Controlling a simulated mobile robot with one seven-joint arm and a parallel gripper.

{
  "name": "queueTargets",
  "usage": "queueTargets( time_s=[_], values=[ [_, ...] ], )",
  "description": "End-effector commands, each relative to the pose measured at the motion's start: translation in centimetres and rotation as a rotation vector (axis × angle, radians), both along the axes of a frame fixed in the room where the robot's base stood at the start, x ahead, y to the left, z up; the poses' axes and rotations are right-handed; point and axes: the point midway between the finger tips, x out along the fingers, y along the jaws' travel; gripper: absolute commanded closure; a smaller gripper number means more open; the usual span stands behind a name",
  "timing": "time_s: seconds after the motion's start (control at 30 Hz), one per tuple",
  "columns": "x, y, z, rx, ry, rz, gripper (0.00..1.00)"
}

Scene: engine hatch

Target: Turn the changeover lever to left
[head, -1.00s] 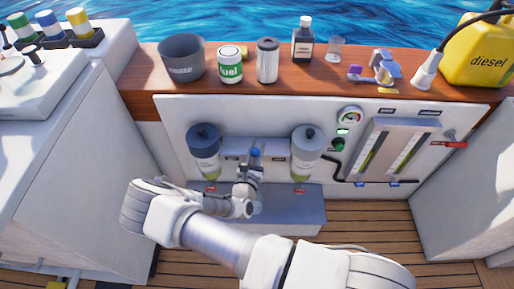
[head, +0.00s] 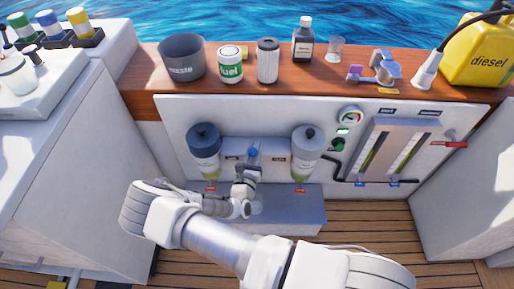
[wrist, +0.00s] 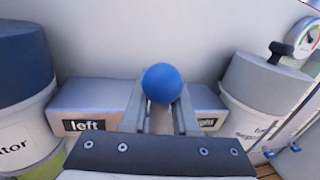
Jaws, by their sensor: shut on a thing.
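The changeover lever has a blue ball knob (head: 253,152), seen low on the white panel between two filter bowls. In the wrist view the knob (wrist: 162,83) sits between the two fingers of my gripper (wrist: 160,108). My gripper (head: 250,167) is shut on the lever at the knob. The lever's shaft is hidden behind my fingers and wrist. Behind it is a grey block with a "left" label (wrist: 84,125) on the left and a "right" label (wrist: 207,122) on the right, partly covered by a finger.
A dark-topped filter (head: 204,150) stands left of the lever and a grey-topped filter (head: 307,152) stands right, both close to my gripper. A grey ledge (head: 290,215) lies below. A gauge (head: 350,117) and flow tubes (head: 398,150) are further right.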

Motion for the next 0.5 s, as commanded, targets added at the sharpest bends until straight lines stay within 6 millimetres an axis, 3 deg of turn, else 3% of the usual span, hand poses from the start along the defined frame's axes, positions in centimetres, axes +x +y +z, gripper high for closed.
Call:
queueTargets(
  time_s=[0.5],
  values=[
    [0.2, 2.9, -0.3, -0.395, 0.002, 0.005, 1.0]
  ],
)
